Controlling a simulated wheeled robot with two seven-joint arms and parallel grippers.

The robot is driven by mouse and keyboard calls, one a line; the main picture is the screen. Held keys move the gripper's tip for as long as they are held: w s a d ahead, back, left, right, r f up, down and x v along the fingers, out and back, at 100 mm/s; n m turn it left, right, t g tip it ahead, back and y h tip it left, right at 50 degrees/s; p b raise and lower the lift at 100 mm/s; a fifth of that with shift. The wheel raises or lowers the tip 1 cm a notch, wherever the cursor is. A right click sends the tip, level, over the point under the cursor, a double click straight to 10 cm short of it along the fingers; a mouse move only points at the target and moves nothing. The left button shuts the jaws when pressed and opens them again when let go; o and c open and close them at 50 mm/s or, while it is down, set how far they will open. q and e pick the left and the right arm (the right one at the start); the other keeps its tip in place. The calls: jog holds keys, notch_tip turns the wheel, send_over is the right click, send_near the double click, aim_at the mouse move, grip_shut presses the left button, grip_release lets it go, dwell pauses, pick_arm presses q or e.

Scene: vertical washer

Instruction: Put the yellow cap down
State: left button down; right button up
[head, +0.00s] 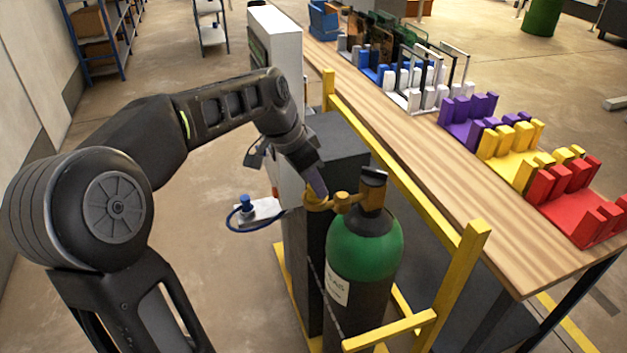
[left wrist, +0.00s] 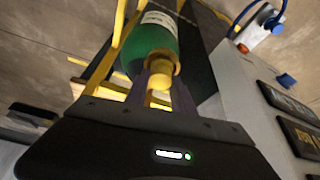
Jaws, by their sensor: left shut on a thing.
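The yellow cap (left wrist: 158,82) is between the two fingers of my left gripper (left wrist: 160,92) in the left wrist view. In the head view my left gripper (head: 318,190) reaches down to the brass valve (head: 345,203), at its left end. The valve tops a green-shouldered gas cylinder (head: 364,243). The cap (head: 314,199) shows only partly at the fingertips. It lines up with the valve outlet; I cannot tell whether they touch. My right gripper is in neither view.
A yellow rail frame (head: 458,280) encloses the cylinder. A wooden table (head: 440,185) with purple, yellow (head: 507,155) and red racks stands at right. A white cabinet (head: 283,40) and a small white box with a blue knob (head: 246,205) are close to my left arm.

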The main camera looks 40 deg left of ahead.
pick_arm(q)
jog(key=shift+f, duration=0.2)
jog(key=c, duration=1.1)
grip_release()
jog(key=shift+r, duration=0.25)
jog(key=b+v, duration=0.1)
jog(key=v, duration=1.1)
jog(key=shift+f, duration=0.1)
